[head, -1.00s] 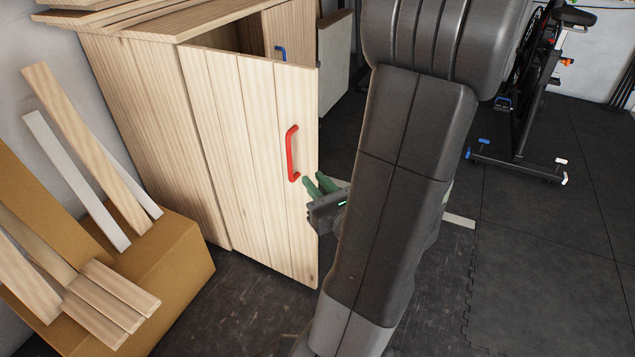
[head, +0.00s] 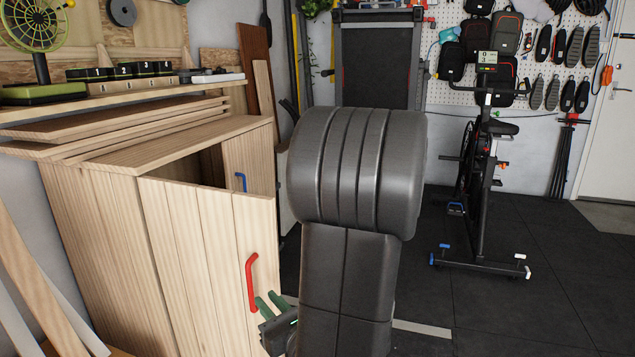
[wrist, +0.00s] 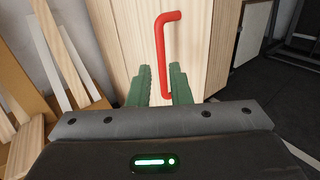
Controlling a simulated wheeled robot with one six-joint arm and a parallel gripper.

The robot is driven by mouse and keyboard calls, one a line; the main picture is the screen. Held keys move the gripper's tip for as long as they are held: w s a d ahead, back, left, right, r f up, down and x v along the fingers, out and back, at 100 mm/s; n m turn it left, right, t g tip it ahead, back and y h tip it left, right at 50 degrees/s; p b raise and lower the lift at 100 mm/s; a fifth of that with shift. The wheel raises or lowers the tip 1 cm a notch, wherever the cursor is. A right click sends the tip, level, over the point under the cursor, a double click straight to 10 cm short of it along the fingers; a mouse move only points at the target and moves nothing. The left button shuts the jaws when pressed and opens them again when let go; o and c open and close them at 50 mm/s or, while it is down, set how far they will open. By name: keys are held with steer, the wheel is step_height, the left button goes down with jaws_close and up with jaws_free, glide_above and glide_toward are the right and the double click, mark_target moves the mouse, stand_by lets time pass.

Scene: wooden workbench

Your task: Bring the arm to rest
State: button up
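My gripper (head: 271,302) has green fingers and sits just right of the red handle (head: 252,281) on the near cabinet door (head: 205,262) in the head view. In the wrist view my gripper (wrist: 160,82) is open, with a gap between its two fingers. The red handle (wrist: 160,50) shows beyond that gap, its lower end near the right finger. I see nothing held between the fingers. Much of the gripper is hidden behind my arm in the head view.
The wooden cabinet (head: 90,230) stands at left with its door ajar, and a blue handle (head: 240,181) shows on another door. Loose boards (wrist: 72,62) lean at left. An exercise bike (head: 485,185) stands at right. Dark floor (head: 540,310) is clear at the lower right.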

mark_target(250, 281)
steer(key=b+x, duration=0.1)
steer(key=x, duration=0.8)
steer(key=shift+w+a+b, duration=0.2)
steer(key=shift+w+b, duration=0.1)
steer(key=shift+w, duration=0.05)
steer(key=shift+s, duration=0.1)
